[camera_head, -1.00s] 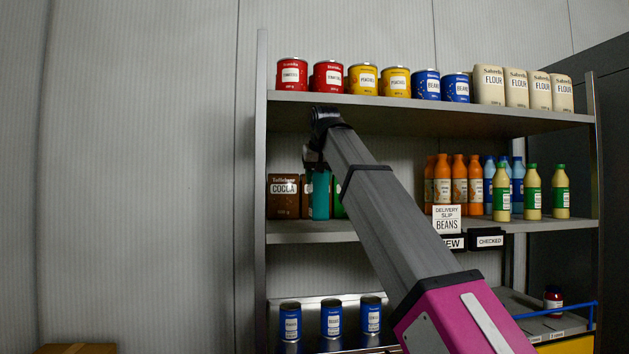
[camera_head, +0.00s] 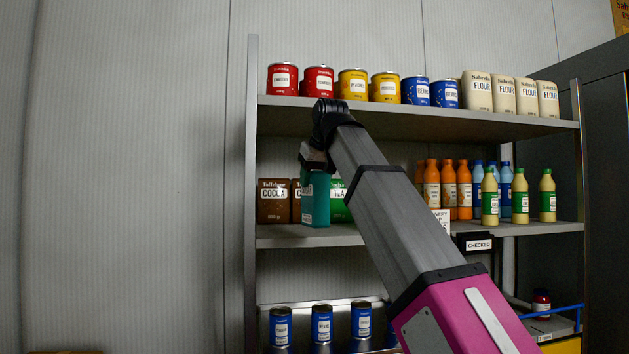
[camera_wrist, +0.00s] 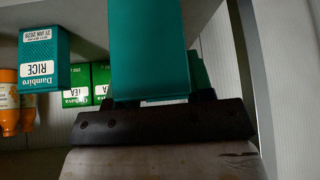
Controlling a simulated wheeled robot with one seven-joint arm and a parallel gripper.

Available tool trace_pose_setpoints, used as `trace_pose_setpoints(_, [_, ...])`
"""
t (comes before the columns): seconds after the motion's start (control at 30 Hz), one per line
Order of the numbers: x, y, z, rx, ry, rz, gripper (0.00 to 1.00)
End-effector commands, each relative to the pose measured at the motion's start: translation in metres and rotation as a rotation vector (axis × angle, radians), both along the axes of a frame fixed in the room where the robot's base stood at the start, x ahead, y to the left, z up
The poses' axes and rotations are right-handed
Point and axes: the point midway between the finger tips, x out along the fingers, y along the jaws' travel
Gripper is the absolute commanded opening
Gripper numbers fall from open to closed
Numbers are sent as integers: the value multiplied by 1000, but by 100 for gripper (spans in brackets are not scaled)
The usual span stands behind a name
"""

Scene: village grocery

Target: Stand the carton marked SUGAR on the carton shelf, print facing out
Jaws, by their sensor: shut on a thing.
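My gripper (camera_head: 316,162) is shut on a teal carton (camera_head: 318,198), held upright from above at the front of the middle shelf (camera_head: 320,236). A pale label shows at its left edge, too narrow to read. In the wrist view my gripper (camera_wrist: 150,112) holds the same teal carton (camera_wrist: 150,45), with no readable print on the face seen. I cannot tell whether it is the SUGAR carton or whether its bottom touches the shelf. Brown COCOA cartons (camera_head: 273,203) stand left of it, and a green TEA carton (camera_head: 341,203) stands just right, partly hidden.
A teal RICE carton (camera_wrist: 43,60) shows upside down in the wrist view, beside green TEA cartons (camera_wrist: 78,120). Orange bottles (camera_head: 448,188) stand right of my arm. The upper shelf (camera_head: 420,122) is above my wrist. Blue tins (camera_head: 321,325) stand below.

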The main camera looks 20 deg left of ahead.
Motion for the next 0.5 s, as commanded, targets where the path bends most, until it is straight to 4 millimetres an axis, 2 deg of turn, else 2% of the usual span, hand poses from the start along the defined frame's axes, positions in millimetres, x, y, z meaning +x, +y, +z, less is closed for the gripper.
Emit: trace_pose_setpoints(0.5, [3,1,1,2,2,716,0])
